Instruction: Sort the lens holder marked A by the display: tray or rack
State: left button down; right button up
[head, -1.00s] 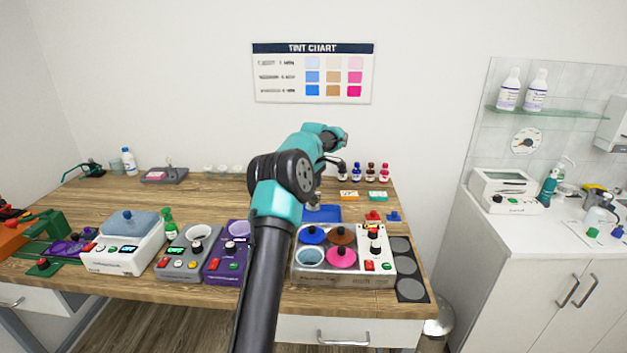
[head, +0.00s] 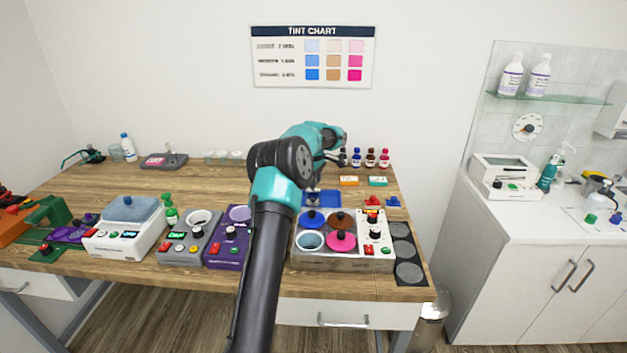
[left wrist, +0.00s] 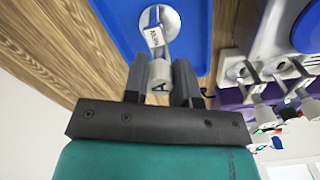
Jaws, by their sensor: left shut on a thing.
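My left gripper (left wrist: 161,82) is shut on the grey lens holder marked A (left wrist: 158,89), which sits between its two fingers in the left wrist view. A white tag with small print and a blue part line up beyond the holder, over a pale round disc (left wrist: 172,22). A blue tray (left wrist: 118,22) lies beyond them; it also shows in the head view (head: 331,208). In the head view my left arm reaches up and over the table, and its fingertips are not clear. I cannot make out a rack.
A tinting unit (head: 338,262) with several coloured pots stands in front of the blue tray. A purple device (head: 226,253), a grey one (head: 180,249) and a white one (head: 112,243) stand left of my arm. Small bottles (head: 371,159) stand behind.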

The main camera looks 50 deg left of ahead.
pick_arm(q)
jog(key=shift+f, duration=0.3)
dwell(0.7)
jog(key=c, duration=0.5)
grip_release()
jog(key=shift+r, duration=0.1)
jog(key=shift+r, duration=2.9)
